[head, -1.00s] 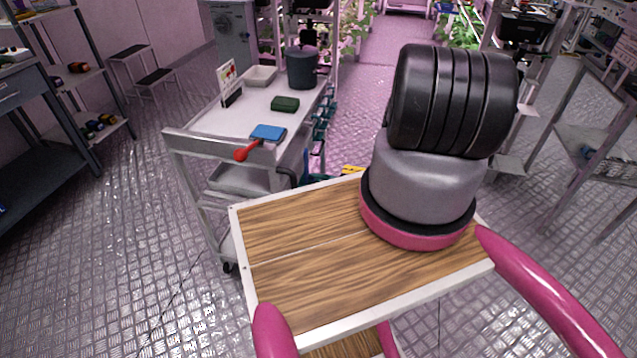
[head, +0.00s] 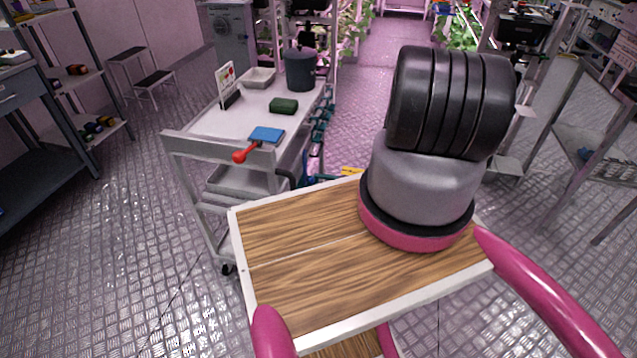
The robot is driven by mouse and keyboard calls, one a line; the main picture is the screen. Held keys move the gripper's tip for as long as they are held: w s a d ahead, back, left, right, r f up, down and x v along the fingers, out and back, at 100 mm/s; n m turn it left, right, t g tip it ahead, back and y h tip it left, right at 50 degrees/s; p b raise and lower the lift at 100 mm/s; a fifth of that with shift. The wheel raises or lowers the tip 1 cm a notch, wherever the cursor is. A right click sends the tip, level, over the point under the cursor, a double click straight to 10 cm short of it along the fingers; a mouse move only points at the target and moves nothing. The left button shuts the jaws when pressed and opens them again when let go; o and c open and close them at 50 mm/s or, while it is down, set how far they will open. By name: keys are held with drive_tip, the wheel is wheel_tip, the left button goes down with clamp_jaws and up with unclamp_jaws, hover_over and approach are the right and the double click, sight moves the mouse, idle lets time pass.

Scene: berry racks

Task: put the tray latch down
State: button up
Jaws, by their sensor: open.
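A red lever with a round knob (head: 240,156) sticks out at the near edge of the white cart (head: 205,146). It looks like the tray latch, though I cannot tell for sure. The lever lies nearly level, its knob toward the lower left, beside a flat blue piece (head: 267,135) on the cart top. My gripper is outside the view; only my dark ribbed arm links show at the right, apart from the cart in the picture.
The cart top also holds a dark green block (head: 284,106), a dark grey bucket (head: 299,71), a pale bin (head: 259,78) and an upright card (head: 229,81). A dark shelf (head: 50,120) stands at the left. Metal floor lies open left of the cart.

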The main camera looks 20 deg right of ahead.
drive_tip(key=v, duration=0.9)
drive_tip(key=shift+s+d, duration=0.2)
